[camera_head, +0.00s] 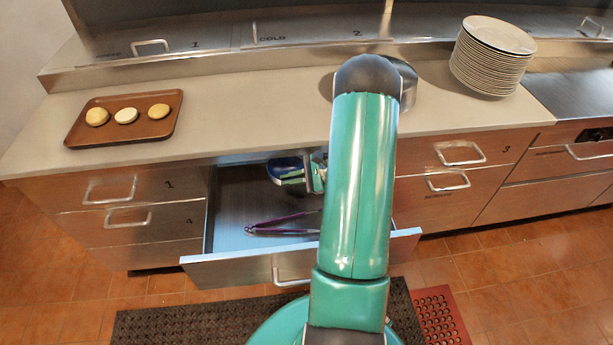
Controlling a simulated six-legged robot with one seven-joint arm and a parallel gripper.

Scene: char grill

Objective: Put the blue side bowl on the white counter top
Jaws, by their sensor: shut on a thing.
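The blue side bowl (283,165) is small in the head view, at the back of an open drawer (230,262), just under the counter edge. My gripper (296,177) is at the bowl and shut on it; the fingers cover part of the bowl. The white counter top (245,105) runs across behind and above the drawer. My green arm hides part of the counter and the drawer's right side.
Purple tongs (270,229) lie in the drawer. A brown tray (85,131) with buns stands on the counter's left. A plate stack (491,55) stands at the right, and a round metal container (404,84) is partly behind my arm. The counter between tray and arm is clear.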

